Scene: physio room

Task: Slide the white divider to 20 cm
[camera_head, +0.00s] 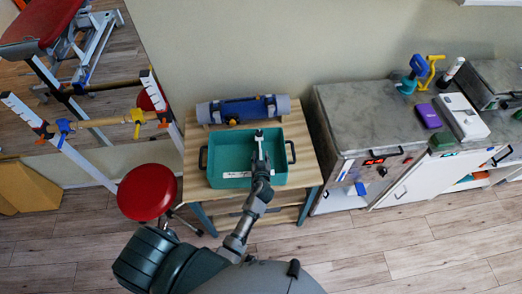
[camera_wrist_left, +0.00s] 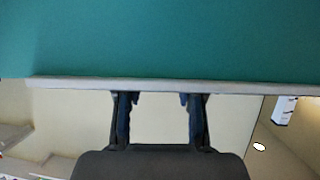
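A teal bin (camera_head: 215,150) with black side handles stands on a wooden table, with a white strip (camera_head: 238,174) low on its near side. My left gripper (camera_head: 259,139) reaches over the bin from the near side, near its far wall. In the left wrist view the two dark fingers (camera_wrist_left: 160,100) are apart, with nothing seen between them. A pale strip (camera_wrist_left: 180,86) crosses just beyond the fingertips, along a teal surface. I cannot tell whether this strip is the white divider or a rim, or whether the fingers touch it. My right gripper is not in view.
A grey-and-blue roll (camera_head: 243,110) lies behind the bin on the table (camera_head: 308,172). A red stool (camera_head: 147,192) stands to the left. A grey-topped cabinet (camera_head: 365,115) with tools stands to the right. Floor is clear in front of the cabinet.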

